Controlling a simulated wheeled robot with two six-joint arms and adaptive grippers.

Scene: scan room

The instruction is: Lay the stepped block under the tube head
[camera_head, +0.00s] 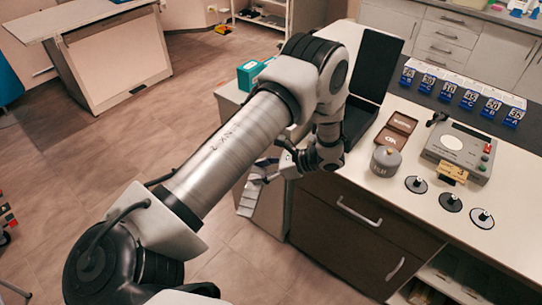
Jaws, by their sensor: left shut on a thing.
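My left gripper (262,173) is in front of the counter's left end, out over the floor. It is shut on a grey, narrow piece that looks like the stepped block (248,198), which hangs down from the fingers. I cannot pick out the tube head in this view. My right gripper is not in view.
A black laptop-like panel (375,65) stands behind my arm.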

